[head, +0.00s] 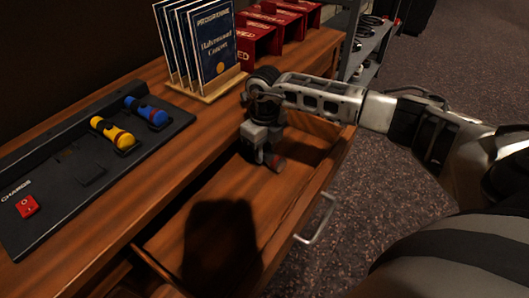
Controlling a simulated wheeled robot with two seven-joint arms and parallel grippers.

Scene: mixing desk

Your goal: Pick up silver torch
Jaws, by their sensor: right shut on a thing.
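My right gripper (266,157) reaches down into the open wooden drawer (190,235), near its far right end. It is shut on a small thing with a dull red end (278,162). The fingers hide most of this thing, so I cannot tell for sure that it is the silver torch. No other silver torch shows. A yellow torch (113,133) and a blue torch (147,112) lie in the black charging station (60,190) on the desk. My left gripper is not in view.
A wooden rack (208,88) with several programme booklets (213,42) stands behind the drawer. Red boxes (258,38) stand at the back. The drawer's metal handle (318,218) sticks out in front. A metal shelf (365,45) is at the back right. Most of the drawer floor looks bare.

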